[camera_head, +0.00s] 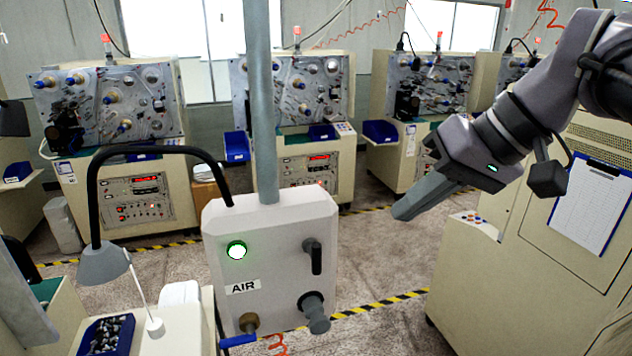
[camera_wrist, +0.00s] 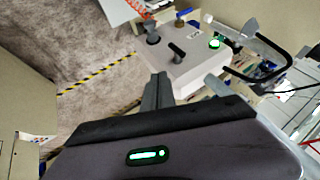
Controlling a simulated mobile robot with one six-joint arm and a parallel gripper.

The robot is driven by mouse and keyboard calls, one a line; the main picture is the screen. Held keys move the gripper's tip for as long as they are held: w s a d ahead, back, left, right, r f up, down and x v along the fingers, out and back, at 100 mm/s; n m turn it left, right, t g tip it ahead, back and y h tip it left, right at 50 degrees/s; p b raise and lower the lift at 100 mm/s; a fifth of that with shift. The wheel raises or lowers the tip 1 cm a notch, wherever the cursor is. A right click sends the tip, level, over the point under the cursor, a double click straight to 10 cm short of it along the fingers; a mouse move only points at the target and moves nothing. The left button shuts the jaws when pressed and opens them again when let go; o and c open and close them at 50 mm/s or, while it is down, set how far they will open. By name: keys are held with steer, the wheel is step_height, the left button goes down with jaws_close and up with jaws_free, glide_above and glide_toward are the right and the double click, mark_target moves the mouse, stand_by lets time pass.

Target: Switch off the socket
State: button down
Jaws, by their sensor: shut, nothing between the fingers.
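The socket box (camera_head: 270,225) is a pale grey box on a vertical pole, left of centre in the head view. Its face has a lit green lamp (camera_head: 237,250), a black rotary switch (camera_head: 314,256) with its handle upright, an AIR label and a dark plug (camera_head: 314,312) at the lower right. My gripper (camera_head: 398,214) is shut and empty, to the right of the box and apart from it in the picture. In the wrist view the gripper (camera_wrist: 157,84) points toward the box (camera_wrist: 185,70), whose switch (camera_wrist: 177,50) and green lamp (camera_wrist: 214,43) show beyond the fingertips.
A desk lamp (camera_head: 104,262) with a curved black arm stands left of the box, near a blue bin (camera_head: 106,335). A beige cabinet with a clipboard (camera_head: 590,205) is on the right. Winding machines (camera_head: 110,110) line the back. Open floor lies between the box and the cabinet.

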glide_toward(317, 259)
steer(key=w+d+f, duration=0.2)
steer(key=w+f, duration=0.2)
steer(key=f, duration=0.1)
steer(key=a, duration=0.3)
steer(key=shift+s+a+r+p, duration=0.2)
steer(key=shift+s+a+p, duration=0.05)
steer(key=shift+a+p, duration=0.1)
steer(key=shift+s+a+r+h, duration=0.1)
steer(key=shift+a+r+h, duration=0.15)
steer(key=shift+h, duration=0.55)
